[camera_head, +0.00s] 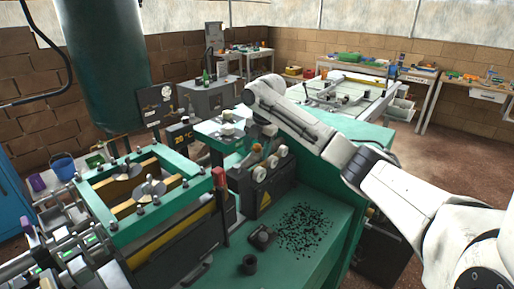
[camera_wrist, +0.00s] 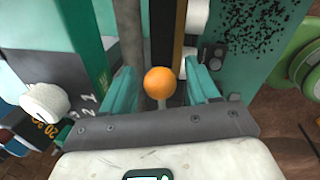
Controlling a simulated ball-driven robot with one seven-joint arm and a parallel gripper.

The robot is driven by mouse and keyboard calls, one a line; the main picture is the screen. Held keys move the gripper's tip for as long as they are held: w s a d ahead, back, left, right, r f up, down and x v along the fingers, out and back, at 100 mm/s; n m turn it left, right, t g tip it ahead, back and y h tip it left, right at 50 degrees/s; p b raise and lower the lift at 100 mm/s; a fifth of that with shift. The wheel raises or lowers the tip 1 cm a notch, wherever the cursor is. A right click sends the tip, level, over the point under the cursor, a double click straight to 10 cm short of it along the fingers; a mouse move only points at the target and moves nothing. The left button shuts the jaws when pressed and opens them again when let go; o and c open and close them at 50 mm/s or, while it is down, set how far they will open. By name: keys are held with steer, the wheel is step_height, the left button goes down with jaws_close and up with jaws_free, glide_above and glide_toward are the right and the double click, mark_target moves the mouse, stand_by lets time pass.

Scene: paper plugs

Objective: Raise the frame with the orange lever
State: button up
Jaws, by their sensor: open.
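The orange lever shows as a round orange knob (camera_wrist: 160,82) on a pale stem in the wrist view. My gripper (camera_wrist: 163,91) is open, with one teal finger on each side of the knob. Gaps show between the knob and both fingers; its depth relative to the fingertips is hard to judge. In the head view the orange knob (camera_head: 257,148) is small, beside the machine's dark control block, below my wrist. My fingers are hard to make out there. A green frame (camera_head: 118,238) with yellowish bars lies level on the machine at left; whether it is the task's frame is unclear.
A dark control block (camera_head: 264,188) with pale knobs stands close to the orange knob. Black bits (camera_head: 303,229) lie scattered on the green bench top. A green tank (camera_head: 103,65) hangs above the machine. Cluttered worktables (camera_head: 380,68) line the back wall.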

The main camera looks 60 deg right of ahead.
jaws_close()
stand_by(0.6)
